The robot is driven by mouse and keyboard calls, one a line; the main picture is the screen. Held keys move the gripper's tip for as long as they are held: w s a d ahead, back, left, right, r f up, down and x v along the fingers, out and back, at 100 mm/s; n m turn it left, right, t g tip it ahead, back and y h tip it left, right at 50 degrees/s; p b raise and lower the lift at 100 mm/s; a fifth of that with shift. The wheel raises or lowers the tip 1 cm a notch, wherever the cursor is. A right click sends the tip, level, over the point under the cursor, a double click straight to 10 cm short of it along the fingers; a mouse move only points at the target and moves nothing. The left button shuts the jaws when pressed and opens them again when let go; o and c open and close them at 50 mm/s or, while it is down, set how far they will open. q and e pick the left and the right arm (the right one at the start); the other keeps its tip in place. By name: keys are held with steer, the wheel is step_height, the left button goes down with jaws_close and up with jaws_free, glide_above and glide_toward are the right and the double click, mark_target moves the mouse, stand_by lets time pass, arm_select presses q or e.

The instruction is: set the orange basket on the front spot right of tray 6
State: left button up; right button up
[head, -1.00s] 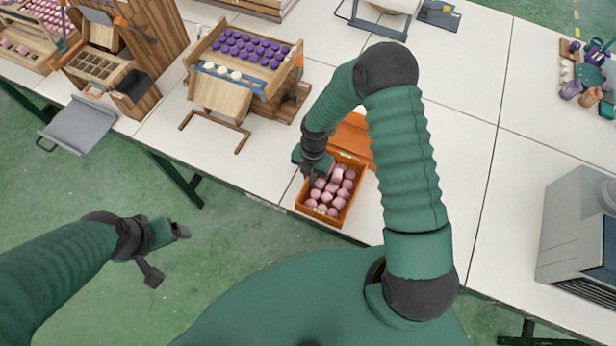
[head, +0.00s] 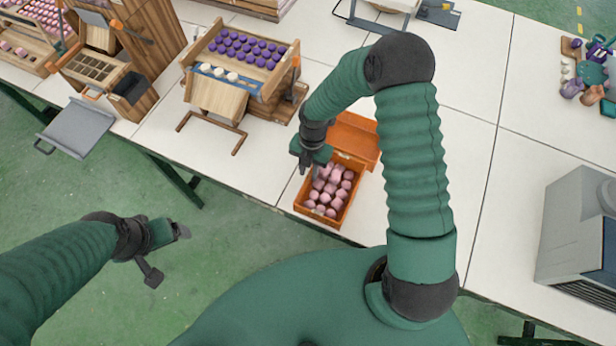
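An orange basket (head: 343,217) filled with several pink pieces (head: 331,190) stands on the white table close to its front edge. A flat orange part (head: 353,139) shows just behind it; I cannot tell whether it belongs to the basket. My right gripper (head: 304,168) is over the basket's back left corner, pointing down. Its fingertips are small and partly hidden, so I cannot tell whether they are open or touch the rim. My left gripper (head: 168,250) hangs over the green floor, away from the table. No tray number is legible.
A wooden stand (head: 215,97) with rows of purple pieces stands left of the basket. A wooden rack with a grey flap (head: 78,127) is further left. A grey machine (head: 575,230) stands at the right.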

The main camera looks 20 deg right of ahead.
steer(key=s+r+m+t, duration=0.1)
steer(key=s+r+m, duration=0.2)
steer(key=r+m, duration=0.2)
steer(key=s+r+m+t, duration=0.1)
steer(key=s+r+m, duration=0.2)
steer(key=m, duration=0.9)
steer(key=s+r+m+t+h, duration=0.1)
steer(key=s+r+m, duration=0.3)
steer(key=r+m, duration=0.5)
steer(key=shift+a, duration=0.45)
